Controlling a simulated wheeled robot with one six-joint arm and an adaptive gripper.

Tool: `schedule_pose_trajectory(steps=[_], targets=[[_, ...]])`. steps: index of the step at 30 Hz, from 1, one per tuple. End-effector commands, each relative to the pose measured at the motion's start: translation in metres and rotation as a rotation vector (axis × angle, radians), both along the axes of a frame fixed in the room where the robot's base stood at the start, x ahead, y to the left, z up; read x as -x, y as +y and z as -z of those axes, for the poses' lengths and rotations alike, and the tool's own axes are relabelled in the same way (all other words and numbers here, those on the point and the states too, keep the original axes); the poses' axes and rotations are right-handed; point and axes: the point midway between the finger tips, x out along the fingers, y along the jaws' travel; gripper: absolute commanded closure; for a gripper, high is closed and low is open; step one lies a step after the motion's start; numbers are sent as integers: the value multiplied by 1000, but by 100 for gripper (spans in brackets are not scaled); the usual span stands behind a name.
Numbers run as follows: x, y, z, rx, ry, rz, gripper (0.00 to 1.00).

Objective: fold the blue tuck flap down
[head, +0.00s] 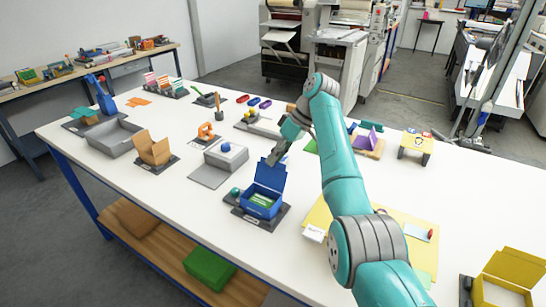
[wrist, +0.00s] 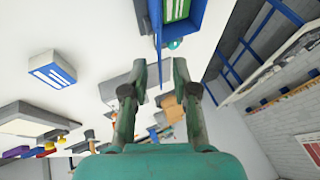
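The blue box (head: 256,205) sits on a dark base with its blue lid (head: 270,176) standing up at the back. I cannot make out the tuck flap separately from the lid. Green contents with white stripes show inside. The wrist view shows the box (wrist: 197,14) at the top, with a thin dark blue strip (wrist: 158,55) running down toward my fingertips.
A teal ball (head: 235,191) lies left of the box. A grey platform (head: 210,174) and an open cardboard box (head: 153,152) stand farther left. A blue-and-white box (wrist: 50,68) shows left in the wrist view. My arm hides part of the table right of the box.

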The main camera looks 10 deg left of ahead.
Motion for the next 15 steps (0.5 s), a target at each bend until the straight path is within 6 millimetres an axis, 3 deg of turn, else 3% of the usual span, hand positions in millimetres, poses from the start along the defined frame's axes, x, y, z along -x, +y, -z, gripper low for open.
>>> schedule_pose_trajectory(steps=[4, 7, 8, 15], targets=[[0, 0, 0, 0, 0, 0, 72], [0, 0, 0, 0, 0, 0, 97], [0, 0, 0, 0, 0, 0, 100], [0, 0, 0, 1, -2, 0, 100]])
